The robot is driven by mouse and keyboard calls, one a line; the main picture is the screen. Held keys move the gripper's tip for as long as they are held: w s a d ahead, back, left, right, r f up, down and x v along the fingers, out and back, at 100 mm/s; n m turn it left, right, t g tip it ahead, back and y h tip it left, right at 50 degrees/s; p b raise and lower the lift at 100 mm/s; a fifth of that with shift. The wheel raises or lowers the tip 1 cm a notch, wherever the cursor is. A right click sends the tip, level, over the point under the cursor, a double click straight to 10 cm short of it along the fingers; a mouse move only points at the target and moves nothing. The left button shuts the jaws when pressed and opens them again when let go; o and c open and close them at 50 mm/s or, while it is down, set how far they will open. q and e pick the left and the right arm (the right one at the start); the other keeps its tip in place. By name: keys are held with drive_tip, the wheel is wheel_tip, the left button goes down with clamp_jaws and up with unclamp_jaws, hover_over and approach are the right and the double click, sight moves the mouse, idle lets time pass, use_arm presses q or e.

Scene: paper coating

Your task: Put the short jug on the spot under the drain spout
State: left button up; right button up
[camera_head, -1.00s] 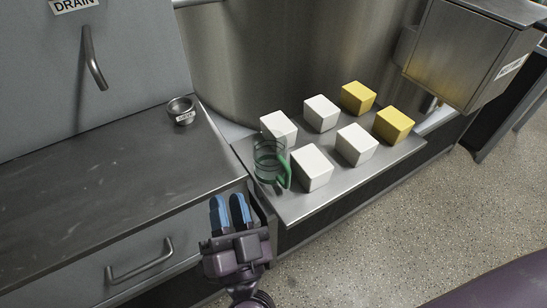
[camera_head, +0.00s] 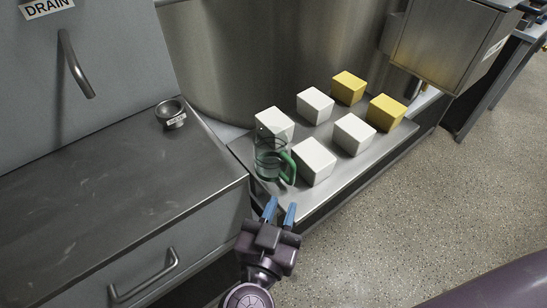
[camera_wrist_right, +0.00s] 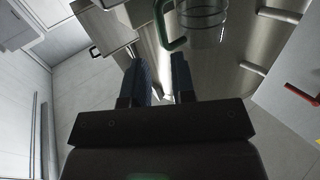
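The short jug, clear with a green handle (camera_head: 268,160), stands upright at the near left corner of the steel shelf with the blocks. In the right wrist view its green handle and clear body (camera_wrist_right: 203,14) show at the top, beyond the fingertips. My right gripper (camera_head: 281,206) has blue fingers, spread with a gap between them, just short of the jug and not around it. In the right wrist view the gripper (camera_wrist_right: 163,80) is open and empty. The drain spout (camera_head: 76,66) is a bent pipe on the left wall, under a DRAIN label (camera_head: 46,7). My left gripper is not in view.
Several white blocks (camera_head: 314,160) and two yellow blocks (camera_head: 386,112) stand close to the jug on the shelf (camera_head: 345,180). A drawer handle (camera_head: 145,276) sticks out below the counter.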

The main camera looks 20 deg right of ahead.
sight(292, 177)
drive_tip(key=x, duration=0.2)
drive_tip(key=shift+w+d, duration=0.1)
drive_tip(key=shift+w, duration=0.15)
drive_tip(key=shift+w+d, duration=0.4)
drive_tip(key=shift+w, duration=0.15)
drive_tip(key=x, duration=0.2)
drive_tip(key=b+x, duration=0.1)
drive_tip(key=x, duration=0.1)
drive_tip(key=shift+f+b, duration=0.2)
drive_tip(key=shift+b, duration=0.1)
drive_tip(key=shift+w+d, duration=0.1)
drive_tip(key=shift+w, duration=0.15)
drive_tip(key=shift+r, duration=0.15)
drive_tip(key=c, duration=0.4)
clamp_jaws()
